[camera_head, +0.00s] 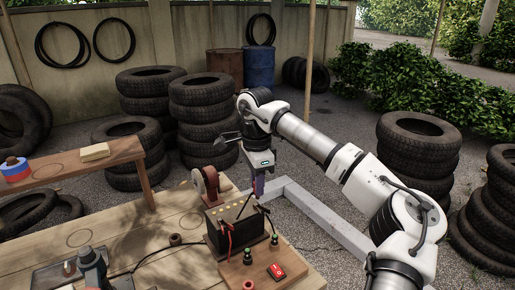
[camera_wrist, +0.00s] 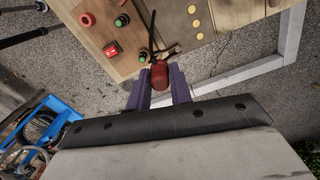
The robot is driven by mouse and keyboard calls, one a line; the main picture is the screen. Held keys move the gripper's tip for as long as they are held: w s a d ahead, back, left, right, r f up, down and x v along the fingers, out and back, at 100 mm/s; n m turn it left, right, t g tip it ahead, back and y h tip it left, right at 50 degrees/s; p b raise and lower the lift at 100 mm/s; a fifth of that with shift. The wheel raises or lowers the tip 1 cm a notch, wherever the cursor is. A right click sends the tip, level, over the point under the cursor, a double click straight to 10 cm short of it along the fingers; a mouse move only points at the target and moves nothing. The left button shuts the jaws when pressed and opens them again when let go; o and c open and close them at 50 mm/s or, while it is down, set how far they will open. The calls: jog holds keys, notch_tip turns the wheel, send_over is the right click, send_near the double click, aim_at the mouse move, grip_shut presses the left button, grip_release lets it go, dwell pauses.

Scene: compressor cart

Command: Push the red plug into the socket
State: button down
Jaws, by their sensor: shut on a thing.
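My gripper (camera_wrist: 160,88) is shut on the red plug (camera_wrist: 159,76), which sits between its two purple fingers in the wrist view. A black cable runs from the plug toward the battery. In the head view my gripper (camera_head: 259,188) hangs above and behind the board's far right corner, and the plug cannot be made out clearly. A round red fitting, seemingly the socket (camera_wrist: 87,19), is on the wooden board, apart from the plug. It also shows at the bottom edge of the head view (camera_head: 249,285).
The board carries a red switch (camera_head: 277,271) and two green-ringed black fittings (camera_head: 247,257). A grey frame rail (camera_head: 330,220) runs to the right. Stacked tyres (camera_head: 418,145) stand farther off.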

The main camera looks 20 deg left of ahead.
jog(key=s+d+f+n+p, duration=0.2)
jog(key=s+f+n, duration=0.1)
jog(key=s, duration=0.5)
jog(key=s+d+f+n+p, duration=0.2)
jog(key=s+f+n+p, duration=0.1)
jog(key=s, duration=0.5)
jog(key=shift+s+a+f+b, duration=0.15)
jog(key=shift+f+b, duration=0.35)
jog(key=shift+f, duration=0.6)
jog(key=shift+s+a+f+b, duration=0.1)
jog(key=shift+f+b, duration=0.4)
jog(key=shift+f, duration=0.55)
jog(key=shift+f+b, duration=0.75)
jog(key=shift+b, duration=0.35)
jog(key=shift+b, duration=1.7)
jog(key=shift+f+b, duration=1.2)
jog(key=shift+b, duration=0.15)
